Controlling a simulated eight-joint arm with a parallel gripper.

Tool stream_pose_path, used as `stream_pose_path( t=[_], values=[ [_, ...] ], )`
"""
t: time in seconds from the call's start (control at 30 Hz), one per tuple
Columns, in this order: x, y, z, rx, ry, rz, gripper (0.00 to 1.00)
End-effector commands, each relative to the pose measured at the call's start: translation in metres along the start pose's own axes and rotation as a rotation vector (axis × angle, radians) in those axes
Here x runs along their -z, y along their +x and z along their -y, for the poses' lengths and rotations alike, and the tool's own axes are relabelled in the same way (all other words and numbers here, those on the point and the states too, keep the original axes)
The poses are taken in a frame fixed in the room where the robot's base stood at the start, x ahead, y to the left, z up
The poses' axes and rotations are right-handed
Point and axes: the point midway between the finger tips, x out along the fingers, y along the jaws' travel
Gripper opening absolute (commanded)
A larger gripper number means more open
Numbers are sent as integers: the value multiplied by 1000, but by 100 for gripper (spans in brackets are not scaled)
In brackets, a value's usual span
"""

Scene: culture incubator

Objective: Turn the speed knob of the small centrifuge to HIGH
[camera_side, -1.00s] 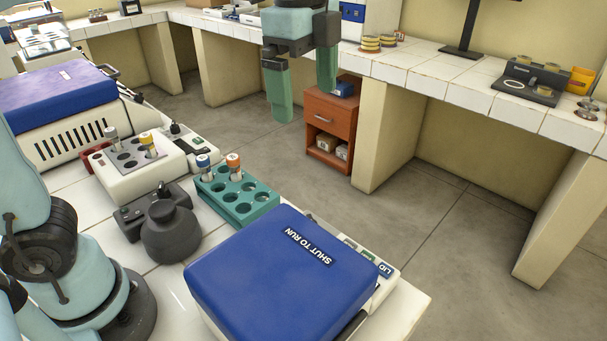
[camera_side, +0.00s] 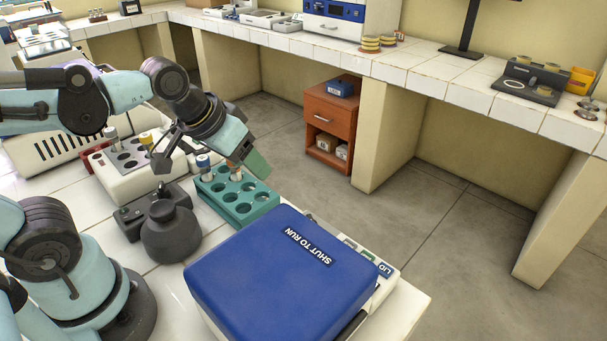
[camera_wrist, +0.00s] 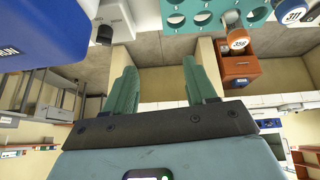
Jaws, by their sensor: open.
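The small centrifuge (camera_side: 270,275) has a blue lid, closed, marked SHUT TO RUN, and stands at the front of the bench in the side view. Its light panel (camera_side: 384,270) shows only as a strip along the right edge, with a LID label. In the wrist view its blue lid (camera_wrist: 50,30) is cut off at upper left. A dark round knob (camera_wrist: 104,34) sticks out of a white panel beside it; its setting cannot be read. My gripper (camera_side: 252,163) is above the far end of the teal rack, apart from the centrifuge. Its green fingers (camera_wrist: 158,85) are open and empty.
The teal rack (camera_side: 240,211) holds tubes with blue and orange caps, close to my gripper. A dark rounded device (camera_side: 170,235) stands left of the centrifuge. A white tube block (camera_side: 130,175) is behind it. Open floor lies beyond the bench edge.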

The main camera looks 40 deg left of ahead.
Motion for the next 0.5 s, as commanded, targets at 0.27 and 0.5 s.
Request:
stream_pose_path(
  t=[0.27,0.5],
  values=[
    [32,1,-50,13,-160,262,54],
    [44,10,-90,95,-274,443,54]
  ],
)
